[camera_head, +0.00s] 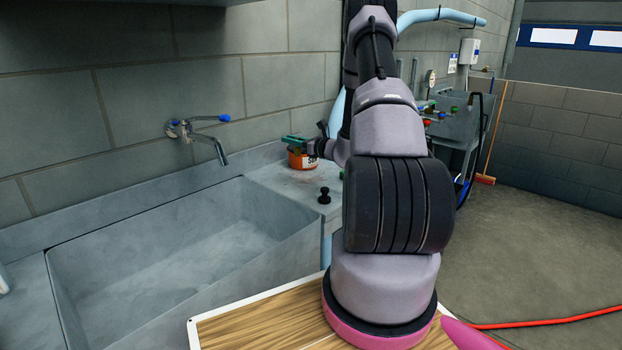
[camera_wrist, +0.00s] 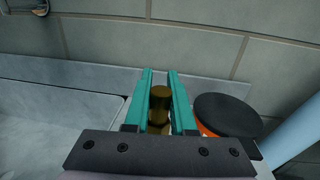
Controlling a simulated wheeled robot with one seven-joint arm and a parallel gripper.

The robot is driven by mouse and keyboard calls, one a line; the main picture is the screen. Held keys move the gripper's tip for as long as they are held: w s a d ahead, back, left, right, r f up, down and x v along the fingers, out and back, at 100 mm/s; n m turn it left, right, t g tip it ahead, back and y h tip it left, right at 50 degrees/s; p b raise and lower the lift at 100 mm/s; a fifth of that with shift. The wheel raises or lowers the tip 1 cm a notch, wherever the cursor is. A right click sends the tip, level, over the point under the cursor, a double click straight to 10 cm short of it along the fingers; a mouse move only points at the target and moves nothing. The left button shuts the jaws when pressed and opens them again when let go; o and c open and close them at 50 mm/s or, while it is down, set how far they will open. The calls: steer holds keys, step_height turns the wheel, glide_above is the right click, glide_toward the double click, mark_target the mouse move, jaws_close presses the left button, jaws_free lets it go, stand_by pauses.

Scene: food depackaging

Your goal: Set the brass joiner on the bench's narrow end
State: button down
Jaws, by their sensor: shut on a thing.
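The brass joiner (camera_wrist: 160,103) shows in the wrist view as a dark gold cylindrical piece between the two teal fingers of my gripper (camera_wrist: 161,90). The gripper is shut on it. In the head view my gripper (camera_head: 298,140) is at the bench's narrow end (camera_head: 290,184), right of the sink, close to an orange tub. The joiner cannot be made out in the head view. Whether it touches the bench top is hidden.
The orange tub (camera_head: 301,161) with a black lid (camera_wrist: 228,114) stands just right of the fingers. A black knob-like fitting (camera_head: 324,195) stands at the bench's front edge. The sink basin (camera_head: 180,250) and tap (camera_head: 205,133) lie to the left. The wall is close behind.

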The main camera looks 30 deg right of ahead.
steer(key=shift+s+d+f, duration=0.1)
steer(key=shift+d+f, duration=0.1)
steer(key=shift+f, duration=1.45)
steer(key=shift+d+f, duration=0.2)
steer(key=shift+f, duration=1.45)
steer(key=shift+s+d+f, duration=0.1)
steer(key=shift+d+f, duration=0.1)
steer(key=shift+f, duration=1.45)
steer(key=shift+f, duration=0.2)
